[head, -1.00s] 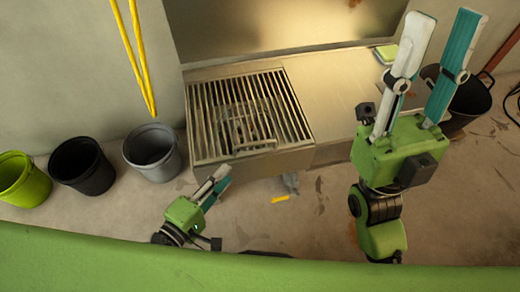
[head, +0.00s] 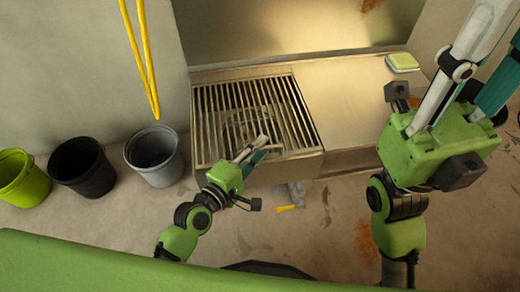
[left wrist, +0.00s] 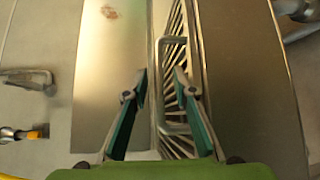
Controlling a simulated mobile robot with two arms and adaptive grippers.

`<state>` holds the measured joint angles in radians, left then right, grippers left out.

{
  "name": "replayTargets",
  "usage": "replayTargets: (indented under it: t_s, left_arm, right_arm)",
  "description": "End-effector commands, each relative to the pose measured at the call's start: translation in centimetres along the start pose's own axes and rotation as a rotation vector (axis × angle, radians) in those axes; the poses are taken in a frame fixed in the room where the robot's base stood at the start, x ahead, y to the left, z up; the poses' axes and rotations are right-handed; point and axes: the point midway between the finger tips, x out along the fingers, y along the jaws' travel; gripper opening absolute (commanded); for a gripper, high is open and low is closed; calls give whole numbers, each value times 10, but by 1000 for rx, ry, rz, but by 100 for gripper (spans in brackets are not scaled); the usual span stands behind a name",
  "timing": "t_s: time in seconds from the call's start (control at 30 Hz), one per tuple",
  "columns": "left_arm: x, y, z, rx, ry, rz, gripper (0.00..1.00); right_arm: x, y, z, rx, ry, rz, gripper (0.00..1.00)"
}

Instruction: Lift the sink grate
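The sink grate (head: 290,108) is a panel of parallel metal bars lying in the left part of the metal sink unit in the head view. Its U-shaped handle (left wrist: 162,85) shows in the left wrist view. My left gripper (head: 267,144) is over the grate's front edge, by the handle. Its fingers are open in the left wrist view (left wrist: 161,73), and the handle's long bar appears between them. I cannot tell whether the fingertips are around the bar or still above it. My right gripper (head: 496,62) is raised at the right, open and empty, its tips cut off by the frame.
The metal counter (head: 350,105) is bare beside the grate, except for a green and white sponge (head: 402,62) at its back right. A grey bucket (head: 153,158), a black bucket (head: 82,168) and a green bucket (head: 20,178) stand on the floor at left. A yellow cord (head: 141,60) hangs nearby.

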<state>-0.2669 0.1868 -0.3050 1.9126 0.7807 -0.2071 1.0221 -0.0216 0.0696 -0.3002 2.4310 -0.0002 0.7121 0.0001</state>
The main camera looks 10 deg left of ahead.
Motion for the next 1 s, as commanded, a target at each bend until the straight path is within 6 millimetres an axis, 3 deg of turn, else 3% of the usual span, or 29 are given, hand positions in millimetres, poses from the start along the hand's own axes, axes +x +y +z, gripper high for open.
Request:
replayTargets:
  t_s: [0.33,0.37,0.43,0.47,1.0]
  left_arm:
    - [5,0,0,-1,0,-1,25]
    - [5,0,0,-1,0,-1,22]
    - [5,0,0,-1,0,-1,4]
    - [5,0,0,-1,0,-1,0]
    - [5,7,0,-10,0,-10,0]
  right_arm:
    - [1,0,0,0,4,-2,31]
    - [1,0,0,0,4,-2,31]
    - [1,0,0,0,4,-2,31]
    - [1,0,0,0,4,-2,31]
    - [7,1,-3,1,6,4,31]
